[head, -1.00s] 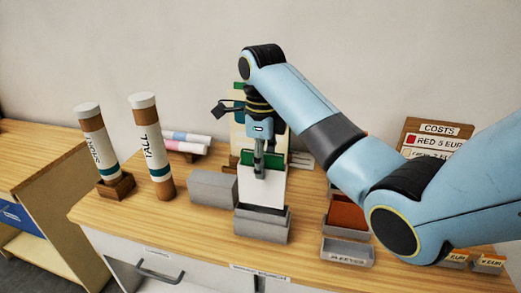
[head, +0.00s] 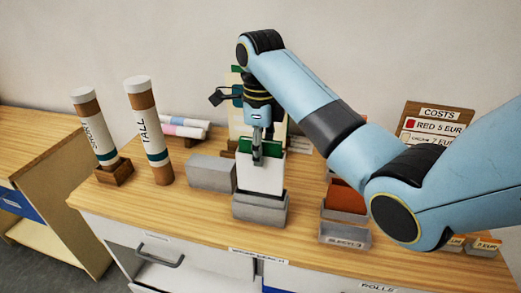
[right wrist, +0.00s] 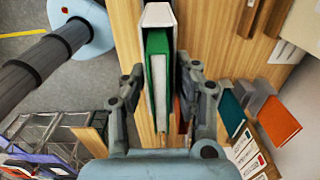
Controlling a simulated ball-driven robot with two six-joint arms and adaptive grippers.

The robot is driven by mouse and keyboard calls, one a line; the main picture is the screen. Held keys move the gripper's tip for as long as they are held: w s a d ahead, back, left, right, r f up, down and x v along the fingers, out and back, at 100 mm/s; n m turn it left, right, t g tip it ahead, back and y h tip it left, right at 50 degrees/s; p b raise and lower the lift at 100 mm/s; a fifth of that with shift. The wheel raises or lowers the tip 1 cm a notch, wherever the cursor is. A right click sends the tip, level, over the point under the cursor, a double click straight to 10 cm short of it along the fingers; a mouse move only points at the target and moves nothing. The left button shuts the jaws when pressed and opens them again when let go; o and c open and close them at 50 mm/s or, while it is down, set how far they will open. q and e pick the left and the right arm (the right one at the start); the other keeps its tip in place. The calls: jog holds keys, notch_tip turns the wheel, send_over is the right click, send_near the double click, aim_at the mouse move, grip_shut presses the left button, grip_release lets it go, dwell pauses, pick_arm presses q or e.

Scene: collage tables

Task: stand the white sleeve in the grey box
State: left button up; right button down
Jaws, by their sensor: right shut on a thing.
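The white sleeve (head: 260,176) is upright over the grey box (head: 260,210), with a green panel at its top. Its lower edge meets the box's top; I cannot tell how deep it sits inside. My right gripper (head: 257,152) is shut on the upper part of the sleeve. In the right wrist view the sleeve (right wrist: 158,16) runs between the fingers (right wrist: 161,92), with the green panel inside its open side. The grey box is not clear in that view. My left gripper is not in view.
A grey block (head: 212,172) stands just left of the box. Farther left are the tall tube (head: 149,130) and a shorter tube (head: 95,128) in a wooden holder. The table's front edge is close.

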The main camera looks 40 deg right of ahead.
aim_at(261, 183)
jog(key=shift+f, duration=0.1)
jog(key=shift+f+b, duration=0.5)
jog(key=shift+f, duration=1.85)
jog(key=shift+f, duration=0.1)
jog(key=shift+f+b, duration=0.75)
jog(key=shift+f, duration=1.6)
jog(key=c, duration=0.9)
grip_release()
